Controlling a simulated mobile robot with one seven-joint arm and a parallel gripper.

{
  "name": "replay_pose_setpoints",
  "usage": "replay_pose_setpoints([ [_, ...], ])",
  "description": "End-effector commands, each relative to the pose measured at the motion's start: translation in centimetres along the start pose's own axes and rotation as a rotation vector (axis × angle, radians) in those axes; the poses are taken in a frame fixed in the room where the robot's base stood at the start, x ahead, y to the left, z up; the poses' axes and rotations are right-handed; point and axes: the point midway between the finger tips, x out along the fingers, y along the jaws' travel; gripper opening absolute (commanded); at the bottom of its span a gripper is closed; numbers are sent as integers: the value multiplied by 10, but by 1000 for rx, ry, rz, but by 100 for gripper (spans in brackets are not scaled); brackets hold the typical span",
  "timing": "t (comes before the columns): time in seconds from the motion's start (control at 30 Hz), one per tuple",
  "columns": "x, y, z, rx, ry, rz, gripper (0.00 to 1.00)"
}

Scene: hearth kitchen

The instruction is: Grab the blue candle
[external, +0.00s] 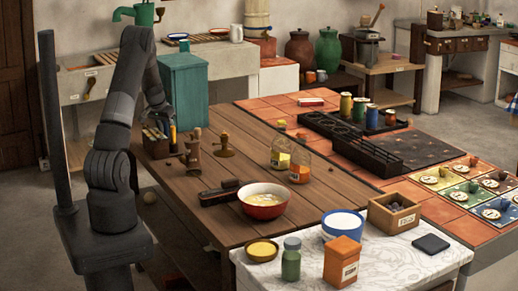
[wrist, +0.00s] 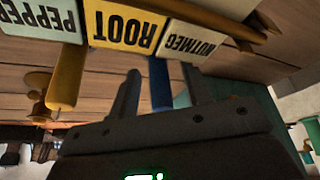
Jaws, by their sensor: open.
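The blue candle (wrist: 160,86) shows in the wrist view as a slim blue stick hanging below the labelled row, which appears upside down. My gripper (wrist: 160,88) is open, with one finger on each side of the blue candle; I cannot tell whether either finger touches it. A yellow candle (wrist: 66,80) is to the left, outside the fingers. In the external view my gripper (external: 162,112) is low over the left end of the wooden table, at a dark wooden box (external: 156,150). The blue candle is hard to make out there.
The labels read PEPPER (wrist: 42,14), ROOT (wrist: 124,27) and NUTMEG (wrist: 195,42). Brass-coloured items (external: 223,147) stand right of the box. A green cabinet (external: 187,88) is behind it. A red bowl (external: 265,208) and glass jars (external: 281,152) are farther along the table (external: 215,175).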

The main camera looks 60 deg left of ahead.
Motion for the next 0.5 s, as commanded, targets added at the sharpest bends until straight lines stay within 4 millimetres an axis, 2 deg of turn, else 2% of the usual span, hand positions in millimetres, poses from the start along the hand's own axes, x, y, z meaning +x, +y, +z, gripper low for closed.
replay_pose_setpoints([
  [0.07, 0, 0, 0, 0, 0, 0, 44],
  [0.5, 0, 0, 0, 0, 0, 0, 8],
])
